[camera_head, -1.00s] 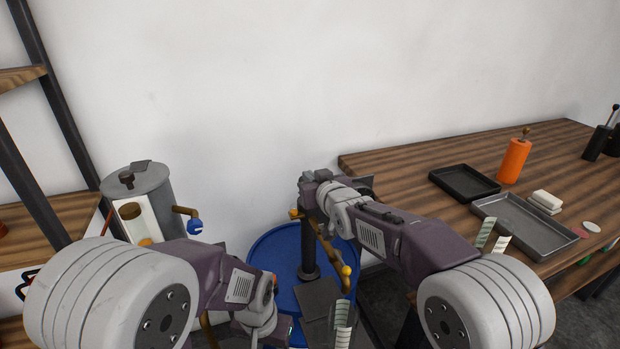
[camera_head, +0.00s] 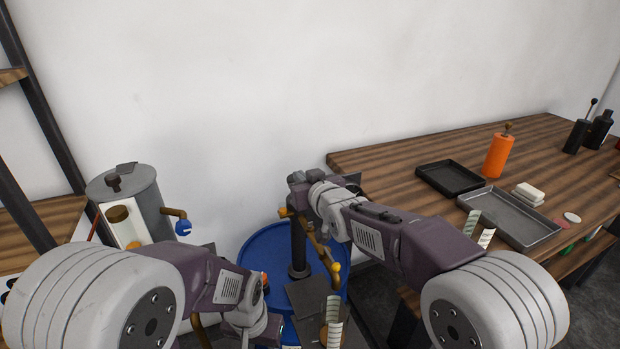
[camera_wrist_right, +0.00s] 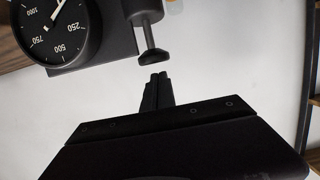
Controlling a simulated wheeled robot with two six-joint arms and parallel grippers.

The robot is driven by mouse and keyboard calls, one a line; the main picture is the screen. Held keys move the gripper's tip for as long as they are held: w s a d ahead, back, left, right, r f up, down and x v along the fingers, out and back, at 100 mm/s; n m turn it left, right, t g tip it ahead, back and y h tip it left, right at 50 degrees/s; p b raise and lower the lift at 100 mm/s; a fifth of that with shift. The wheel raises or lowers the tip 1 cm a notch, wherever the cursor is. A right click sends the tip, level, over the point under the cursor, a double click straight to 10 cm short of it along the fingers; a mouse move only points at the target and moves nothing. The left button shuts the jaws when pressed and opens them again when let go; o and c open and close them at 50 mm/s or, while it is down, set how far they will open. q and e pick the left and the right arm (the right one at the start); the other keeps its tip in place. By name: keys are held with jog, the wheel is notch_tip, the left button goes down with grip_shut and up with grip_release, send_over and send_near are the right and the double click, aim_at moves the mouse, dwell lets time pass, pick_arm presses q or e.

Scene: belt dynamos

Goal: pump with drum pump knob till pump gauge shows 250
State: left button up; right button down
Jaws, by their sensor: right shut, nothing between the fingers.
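The blue drum (camera_head: 262,250) stands at the lower middle of the head view with a dark upright post (camera_head: 298,245) over it. The right wrist view shows the black pump knob (camera_wrist_right: 153,56) on a short stem under a dark cylinder. My right gripper (camera_wrist_right: 158,76) is shut and empty, its fingertips in line with the knob and a small gap apart in the picture. The pump gauge (camera_wrist_right: 45,28) is partly cut off; its needle points to the upper right, away from the 250 mark. My left arm's fingers do not show.
A brown lever (camera_head: 322,247) with a yellow end is beside the post. A grey canister (camera_head: 150,192) stands at left. The wooden table (camera_head: 400,185) at right holds a black tray (camera_head: 449,191), a grey tray (camera_head: 548,236) and an orange bottle (camera_head: 497,158). The wall behind is bare.

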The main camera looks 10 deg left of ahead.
jog(key=v, duration=0.7)
jog(key=shift+s+d, duration=0.15)
jog(key=shift+s, duration=0.05)
dwell(0.5)
